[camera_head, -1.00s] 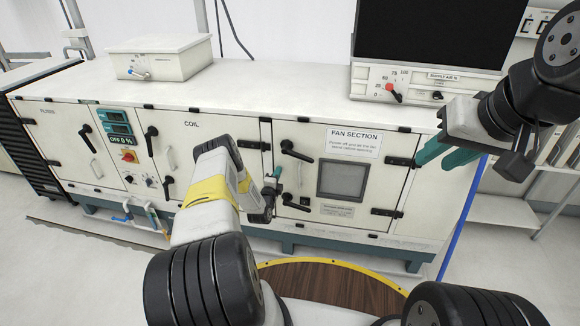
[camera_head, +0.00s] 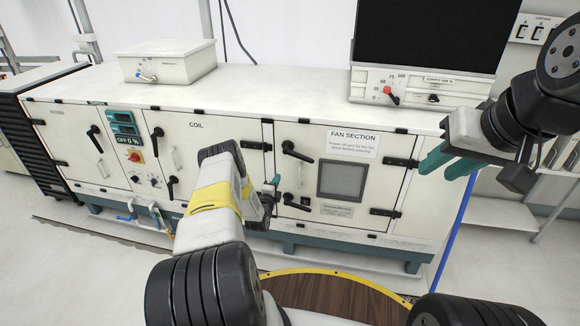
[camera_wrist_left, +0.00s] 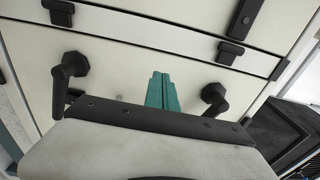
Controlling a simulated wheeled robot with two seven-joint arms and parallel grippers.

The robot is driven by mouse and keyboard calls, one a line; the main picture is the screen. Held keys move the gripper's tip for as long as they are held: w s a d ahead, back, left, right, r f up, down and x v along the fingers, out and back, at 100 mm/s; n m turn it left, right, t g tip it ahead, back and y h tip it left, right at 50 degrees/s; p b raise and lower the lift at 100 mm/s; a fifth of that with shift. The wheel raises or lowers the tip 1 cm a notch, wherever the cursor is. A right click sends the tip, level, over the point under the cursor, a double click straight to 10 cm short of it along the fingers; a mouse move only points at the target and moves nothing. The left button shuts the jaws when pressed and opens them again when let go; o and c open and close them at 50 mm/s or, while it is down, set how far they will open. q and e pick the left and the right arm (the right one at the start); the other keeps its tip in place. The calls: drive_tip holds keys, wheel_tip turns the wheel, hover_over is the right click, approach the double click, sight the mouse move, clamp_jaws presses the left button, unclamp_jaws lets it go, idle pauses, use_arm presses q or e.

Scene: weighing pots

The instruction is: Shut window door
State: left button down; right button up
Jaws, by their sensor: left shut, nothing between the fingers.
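The fan section door (camera_head: 362,147) with its small dark window (camera_head: 341,181) is on the right part of the long white cabinet in the head view. It looks flush with the cabinet front; a small gap cannot be ruled out. It has black handles at its upper left (camera_head: 296,151) and lower left (camera_head: 297,203). My left gripper (camera_head: 276,181) is shut and empty, in front of the door's left edge. In the left wrist view its teal fingers (camera_wrist_left: 162,92) are together between two black handles. Contact cannot be told. My right gripper (camera_head: 447,163) is open and empty, right of the door.
The coil door (camera_head: 221,133) is left of the fan door, with a control panel (camera_head: 124,130) further left. A white box (camera_head: 168,62) and a dark-screened unit (camera_head: 428,87) stand on the cabinet. Black hinges (camera_head: 385,212) project at the fan door's right edge.

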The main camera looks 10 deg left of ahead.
use_arm(q)
drive_tip(key=s, duration=0.8)
drive_tip(key=w+d+r+n+g, duration=0.1)
drive_tip(key=w+r+n+g, duration=0.15)
drive_tip(key=r, duration=1.05)
drive_tip(key=w+r+n+g, duration=0.2)
drive_tip(key=w+r+n, duration=0.15)
drive_tip(key=r, duration=0.95)
drive_tip(key=s+d+r+n+g, duration=0.25)
drive_tip(key=s+r, duration=0.35)
drive_tip(key=r, duration=0.5)
drive_tip(key=s+d+r+n+g, duration=0.1)
drive_tip(key=s+d+r+n, duration=0.2)
drive_tip(key=s, duration=0.6)
drive_tip(key=s+d+r+n+g+h, duration=0.1)
drive_tip(key=s+d+r, duration=0.2)
drive_tip(key=s+r, duration=0.35)
drive_tip(key=s+d+r+n+g, duration=0.1)
drive_tip(key=s+d+r+n, duration=0.15)
drive_tip(key=s, duration=0.85)
drive_tip(key=s+d+f+n+g+h, duration=0.1)
drive_tip(key=s+d+n, duration=0.1)
drive_tip(key=s, duration=1)
drive_tip(key=shift+d+f+g, duration=0.15)
drive_tip(key=shift+f+g, duration=0.15)
drive_tip(key=shift+g, duration=0.1)
